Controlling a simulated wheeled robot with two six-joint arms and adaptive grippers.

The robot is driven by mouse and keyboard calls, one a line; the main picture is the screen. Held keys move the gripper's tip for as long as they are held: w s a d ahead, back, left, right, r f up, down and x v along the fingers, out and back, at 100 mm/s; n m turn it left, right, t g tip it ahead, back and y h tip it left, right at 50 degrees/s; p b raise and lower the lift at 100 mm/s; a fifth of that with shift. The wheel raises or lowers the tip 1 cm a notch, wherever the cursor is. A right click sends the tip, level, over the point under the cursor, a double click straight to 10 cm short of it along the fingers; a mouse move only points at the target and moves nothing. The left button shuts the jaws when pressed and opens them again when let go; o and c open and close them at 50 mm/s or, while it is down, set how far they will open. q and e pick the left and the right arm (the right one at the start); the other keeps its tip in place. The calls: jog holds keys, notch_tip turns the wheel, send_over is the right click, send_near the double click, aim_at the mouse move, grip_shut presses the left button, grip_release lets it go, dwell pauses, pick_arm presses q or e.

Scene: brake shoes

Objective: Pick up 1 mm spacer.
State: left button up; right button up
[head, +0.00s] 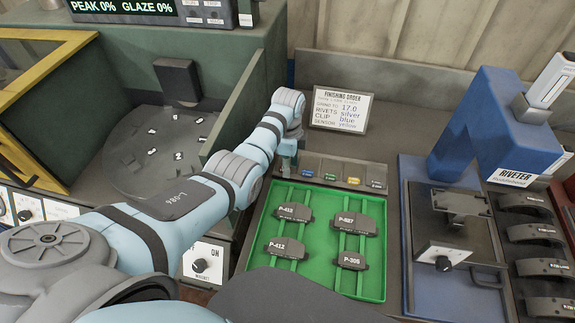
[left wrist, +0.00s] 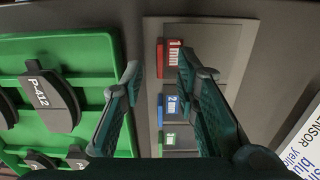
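The 1 mm spacer (left wrist: 168,58) is a small red block with a white "1 mm" label, in the end compartment of a grey spacer tray (left wrist: 212,30). My left gripper (left wrist: 157,63) is open above it, its fingertips on either side of the red block in the left wrist view. I cannot tell how high the tips are. In the head view my left gripper (head: 287,158) is over the left end of the tray and hides the red spacer. My right gripper is not in view.
The blue 2 mm spacer (left wrist: 171,106) and green 3 mm spacer (left wrist: 169,140) sit in neighbouring compartments. A green tray (head: 322,286) with several brake pads lies in front. An order card (head: 341,108) stands behind. A green machine wall (head: 234,112) rises left; a blue riveter (head: 480,115) stands right.

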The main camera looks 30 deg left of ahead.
pick_arm(q)
jog(key=shift+f, duration=0.45)
jog(key=shift+d+r, duration=0.1)
jog(key=shift+d, duration=0.05)
jog(key=shift+c, duration=0.2)
grip_shut()
jog(key=shift+r, duration=0.1)
